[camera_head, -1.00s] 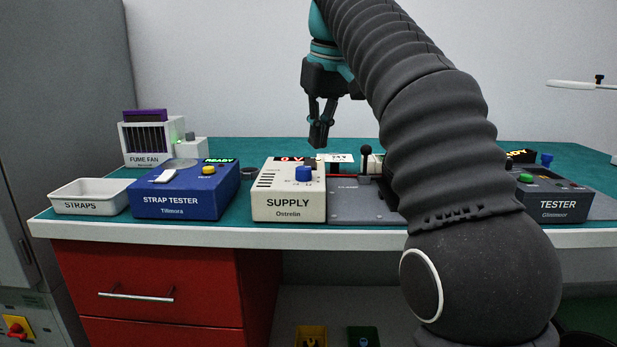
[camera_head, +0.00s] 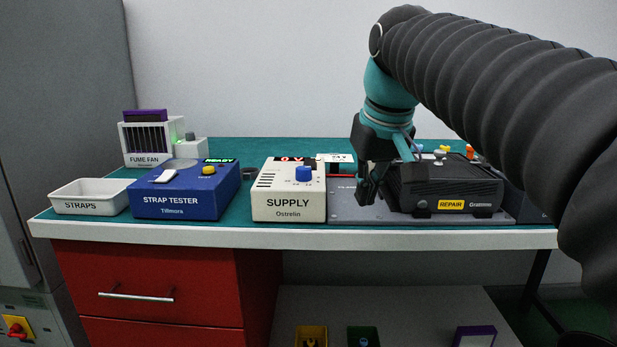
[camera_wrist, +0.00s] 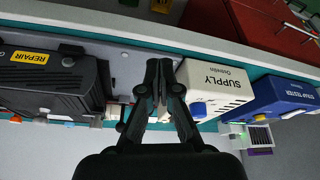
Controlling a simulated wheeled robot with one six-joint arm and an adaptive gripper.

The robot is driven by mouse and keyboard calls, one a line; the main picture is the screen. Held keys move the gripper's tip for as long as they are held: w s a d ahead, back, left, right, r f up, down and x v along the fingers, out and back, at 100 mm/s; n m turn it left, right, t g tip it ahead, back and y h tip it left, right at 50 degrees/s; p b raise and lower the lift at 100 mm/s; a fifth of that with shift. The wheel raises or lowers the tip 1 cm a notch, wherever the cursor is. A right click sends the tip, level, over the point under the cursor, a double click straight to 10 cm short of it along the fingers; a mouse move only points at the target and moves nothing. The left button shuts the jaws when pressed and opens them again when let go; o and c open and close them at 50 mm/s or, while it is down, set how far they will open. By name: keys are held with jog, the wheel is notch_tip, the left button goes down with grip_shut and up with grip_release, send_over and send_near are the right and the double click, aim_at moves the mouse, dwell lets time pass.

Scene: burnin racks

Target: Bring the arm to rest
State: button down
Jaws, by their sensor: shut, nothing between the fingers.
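My gripper (camera_head: 368,193) points down in the head view, over the grey plate between the cream SUPPLY box and the black REPAIR unit. Its fingers are together and hold nothing. In the wrist view my gripper (camera_wrist: 159,80) shows with its fingertips close together, between the SUPPLY box on one side and the REPAIR unit on the other. My arm reaches in from the right of the head view, bent at the top with the wrist hanging down. I cannot tell whether the fingertips touch the plate.
The SUPPLY box (camera_head: 289,205) stands left of my gripper, and the REPAIR unit (camera_head: 445,188) close on its right. The blue STRAP TESTER (camera_head: 185,202), white STRAPS tray (camera_head: 90,207) and FUME FAN (camera_head: 148,144) stand further left. Above the bench is free room.

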jog(key=s+d+f+m+t, duration=0.1)
jog(key=s+d+f, duration=0.2)
jog(key=s+f, duration=0.5)
jog(key=s+d+f+m+h, duration=0.1)
jog(key=s+d+f+m, duration=0.1)
jog(key=s+f, duration=0.7)
notch_tip(320, 180, down, 7)
jog(key=shift+d+r+t, duration=0.15)
jog(key=shift+d+t, duration=0.25)
jog(key=shift+d, duration=0.5)
